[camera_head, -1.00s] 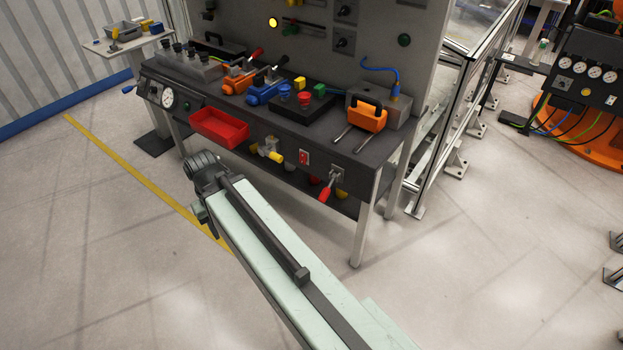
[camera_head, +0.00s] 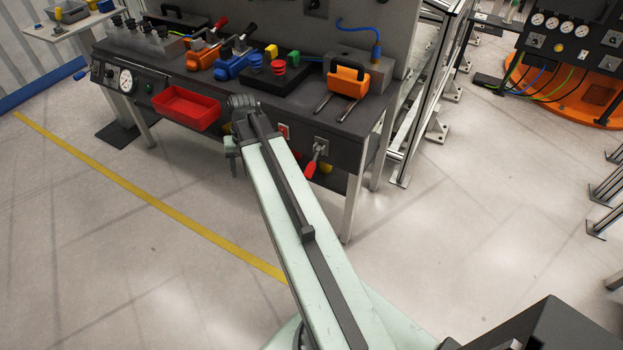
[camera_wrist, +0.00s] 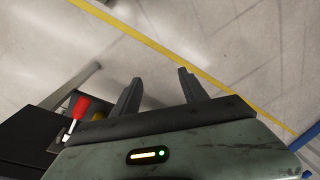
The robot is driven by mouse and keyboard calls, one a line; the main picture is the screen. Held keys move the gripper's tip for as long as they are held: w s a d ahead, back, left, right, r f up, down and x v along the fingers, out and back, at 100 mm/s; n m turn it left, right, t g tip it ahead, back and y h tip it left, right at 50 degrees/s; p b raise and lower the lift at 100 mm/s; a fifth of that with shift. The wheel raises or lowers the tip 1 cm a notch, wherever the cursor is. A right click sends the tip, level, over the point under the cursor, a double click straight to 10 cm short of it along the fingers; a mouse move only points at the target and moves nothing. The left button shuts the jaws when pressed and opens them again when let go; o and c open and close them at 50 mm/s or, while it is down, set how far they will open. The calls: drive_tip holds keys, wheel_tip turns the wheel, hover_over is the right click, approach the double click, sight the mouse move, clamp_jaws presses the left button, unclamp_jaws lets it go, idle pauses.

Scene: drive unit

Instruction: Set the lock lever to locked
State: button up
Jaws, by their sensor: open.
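The lock lever has a red handle (camera_head: 311,168) and sits on a grey plate (camera_head: 321,146) at the right of the bench's front panel. The handle hangs down and tilts slightly left. In the wrist view the red handle (camera_wrist: 81,106) shows at the lower left, beside the bench's dark front. My gripper (camera_wrist: 156,84) is open and empty in the wrist view. Its fingers point at bare floor, with the lever to their left and apart from them.
A red switch (camera_head: 284,132) is on the panel left of the lever. A red bin (camera_head: 186,107) projects from the bench front further left. An orange case (camera_head: 348,82) and valves stand on the bench top. The floor before the bench is clear.

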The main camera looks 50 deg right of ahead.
drive_tip(key=s+d+f+m+t+b, duration=0.1)
drive_tip(key=s+d+f+m+b, duration=0.15)
drive_tip(key=d, duration=0.55)
drive_tip(key=s+d+f+m+b, duration=0.1)
drive_tip(key=d+f+m, duration=0.15)
drive_tip(key=d, duration=0.55)
drive_tip(key=m+t+b, duration=0.1)
drive_tip(key=m+b, duration=0.1)
hover_over(311, 166)
drive_tip(key=s, duration=0.2)
drive_tip(key=shift+w+d+f, duration=0.1)
drive_tip(key=shift+d+f, duration=0.1)
drive_tip(key=shift+f, duration=0.3)
drive_tip(key=shift+w+d+f, duration=0.1)
drive_tip(key=shift+d+f, duration=0.1)
drive_tip(key=shift+f, duration=0.25)
drive_tip(key=b+x, duration=0.7)
drive_tip(key=x, duration=0.1)
drive_tip(key=shift+s+a, duration=0.1)
drive_tip(key=shift+a, duration=0.05)
drive_tip(key=shift+r, duration=0.1)
clamp_jaws()
